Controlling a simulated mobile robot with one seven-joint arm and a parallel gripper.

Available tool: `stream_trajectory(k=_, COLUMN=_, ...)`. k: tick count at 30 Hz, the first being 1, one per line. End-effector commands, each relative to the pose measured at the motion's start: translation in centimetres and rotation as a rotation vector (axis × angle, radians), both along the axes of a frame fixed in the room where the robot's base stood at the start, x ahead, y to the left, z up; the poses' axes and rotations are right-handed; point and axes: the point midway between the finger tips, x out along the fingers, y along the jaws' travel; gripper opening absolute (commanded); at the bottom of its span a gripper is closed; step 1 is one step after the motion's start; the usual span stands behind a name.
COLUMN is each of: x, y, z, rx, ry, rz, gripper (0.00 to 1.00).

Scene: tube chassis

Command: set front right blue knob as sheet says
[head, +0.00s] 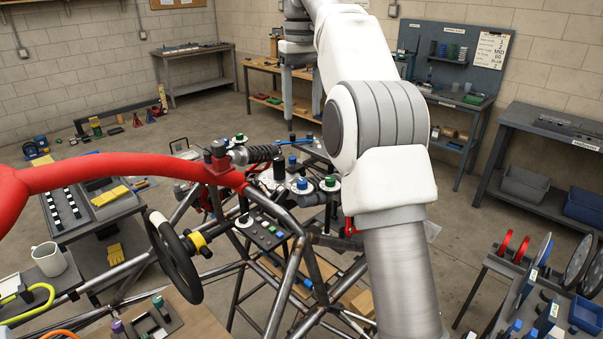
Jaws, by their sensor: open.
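A blue knob (302,184) stands on a white round dial at the front right corner of the tube chassis (300,250). Another knob (330,182), dark bluish-green, is on a white dial just right of it. A smaller blue knob (292,160) sits farther back. The pointer settings are too small to read. A white sheet (491,50) hangs on the grey pegboard at the back right; its short lines, seemingly with "MID" and "60", are not clearly legible. My gripper (301,92) hangs downward at the top middle, open and empty, well away from the knobs.
A red tube (120,168), a shock absorber (252,155) and a steering wheel (173,257) stand left of the knobs. A switch panel (264,229) is in front of them. My arm covers the area right of the knobs. Benches line the walls.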

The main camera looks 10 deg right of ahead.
Motion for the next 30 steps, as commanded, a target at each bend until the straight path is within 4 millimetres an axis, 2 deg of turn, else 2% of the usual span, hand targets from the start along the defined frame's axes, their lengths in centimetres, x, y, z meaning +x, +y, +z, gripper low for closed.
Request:
stream_trajectory(k=21, x=-0.1, y=0.0, z=-13.0, rx=0.000, ry=0.000, rz=-0.001, gripper=0.62)
stream_trajectory(k=27, x=-0.1, y=0.0, z=-15.7, rx=0.000, ry=0.000, rz=-0.001, gripper=0.62)
stream_trajectory(k=30, x=-0.1, y=0.0, z=-16.5, rx=0.000, ry=-0.002, rz=-0.001, gripper=0.62)
